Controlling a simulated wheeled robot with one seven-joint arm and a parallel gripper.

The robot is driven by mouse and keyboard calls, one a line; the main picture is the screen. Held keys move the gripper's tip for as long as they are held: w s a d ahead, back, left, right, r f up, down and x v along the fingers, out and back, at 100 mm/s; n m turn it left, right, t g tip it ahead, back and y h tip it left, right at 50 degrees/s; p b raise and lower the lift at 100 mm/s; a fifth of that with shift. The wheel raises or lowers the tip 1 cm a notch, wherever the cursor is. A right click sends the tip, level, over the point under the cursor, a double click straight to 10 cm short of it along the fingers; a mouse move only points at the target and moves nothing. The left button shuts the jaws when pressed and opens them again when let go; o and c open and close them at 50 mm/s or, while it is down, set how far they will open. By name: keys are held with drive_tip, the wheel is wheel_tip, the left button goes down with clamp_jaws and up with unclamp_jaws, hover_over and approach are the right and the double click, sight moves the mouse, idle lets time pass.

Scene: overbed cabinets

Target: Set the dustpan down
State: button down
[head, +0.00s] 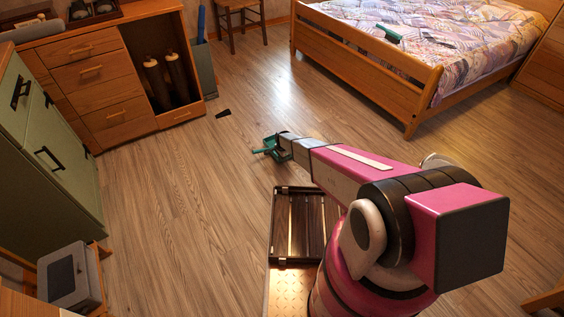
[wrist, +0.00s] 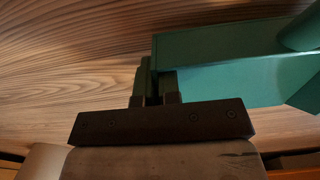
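The teal-green dustpan (head: 268,148) is at the end of my outstretched arm in the head view. In the wrist view it (wrist: 225,72) fills the right side, with part of it cut off by the frame edge. My gripper (head: 285,147) looks shut on the dustpan's edge. In the wrist view its fingers (wrist: 156,84) are close together at the dustpan's left end. The dustpan is over bare wood floor (head: 185,190); I cannot tell whether it touches the floor.
A wooden cabinet (head: 90,85) with boots in its open bay stands at the back left. A small dark object (head: 223,113) lies on the floor before it. The bed (head: 375,75) is at the back right. A green cabinet (head: 45,150) lines the left.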

drive_tip(key=shift+f, duration=1.25)
drive_tip(key=shift+f, duration=0.2)
drive_tip(key=c, duration=1.3)
unclamp_jaws()
drive_tip(key=shift+r, duration=0.1)
wheel_tip(320, 180, up, 12)
drive_tip(key=shift+s, duration=0.1)
drive_tip(key=s+d+r+n, duration=0.3)
drive_tip(key=s+d+r, duration=0.4)
drive_tip(key=s+r, duration=0.4)
drive_tip(key=s+d+r+n, duration=0.4)
drive_tip(key=s+d+r, duration=0.4)
drive_tip(key=r, duration=0.9)
drive_tip(key=s+d+r+n, duration=0.4)
drive_tip(key=s+d+r, duration=0.4)
drive_tip(key=s+r, duration=0.6)
drive_tip(key=shift+s+d, duration=0.25)
drive_tip(key=shift+s, duration=0.15)
